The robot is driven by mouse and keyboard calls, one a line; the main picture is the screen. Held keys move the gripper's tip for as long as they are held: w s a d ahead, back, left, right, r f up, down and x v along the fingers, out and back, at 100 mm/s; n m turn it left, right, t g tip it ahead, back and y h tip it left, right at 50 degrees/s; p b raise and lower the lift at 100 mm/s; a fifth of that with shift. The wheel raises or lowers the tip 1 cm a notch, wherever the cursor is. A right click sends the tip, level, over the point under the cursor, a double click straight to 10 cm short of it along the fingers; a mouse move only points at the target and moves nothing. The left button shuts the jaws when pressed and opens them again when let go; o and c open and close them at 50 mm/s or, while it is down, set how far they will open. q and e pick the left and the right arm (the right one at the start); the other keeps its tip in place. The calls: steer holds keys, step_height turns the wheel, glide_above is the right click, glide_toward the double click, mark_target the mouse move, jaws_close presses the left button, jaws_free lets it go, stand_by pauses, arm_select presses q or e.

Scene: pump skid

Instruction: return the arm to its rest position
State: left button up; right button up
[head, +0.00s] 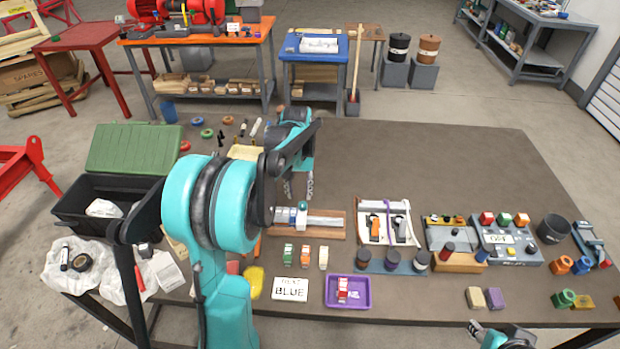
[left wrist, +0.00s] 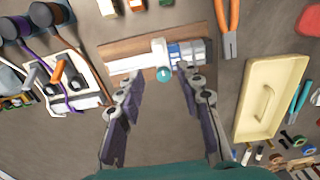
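My left arm is teal and black and reaches over the table from the left in the head view. Its gripper (head: 299,190) hangs above the table, behind the pipe piece on a wooden board (head: 335,231). In the left wrist view the two fingers of this gripper (left wrist: 160,92) stand well apart with nothing between them. The pipe piece with a teal-ended white part (left wrist: 162,60) lies below and beyond the fingertips, apart from them as far as I can tell. Part of my right gripper (head: 502,338) shows at the bottom edge of the head view; its fingers are not clear.
The table (head: 440,160) is clear at the back right. A black crate (head: 90,215) with a green lid is at left. A cream tray (left wrist: 270,105) lies beside the gripper.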

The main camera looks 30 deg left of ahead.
arm_select(q)
steer(key=s+d+r+m+t+b, duration=0.25)
steer(key=s+d+r, duration=0.25)
steer(key=s+d, duration=0.45)
steer(key=s+d+f+m+t, duration=0.2)
steer(key=s+d+f+t, duration=0.1)
steer(key=s+d, duration=0.5)
steer(key=shift+s+d+m+t+b, duration=0.4)
steer(key=shift+d+t, duration=0.3)
steer(key=shift+t, duration=0.15)
stand_by(1.1)
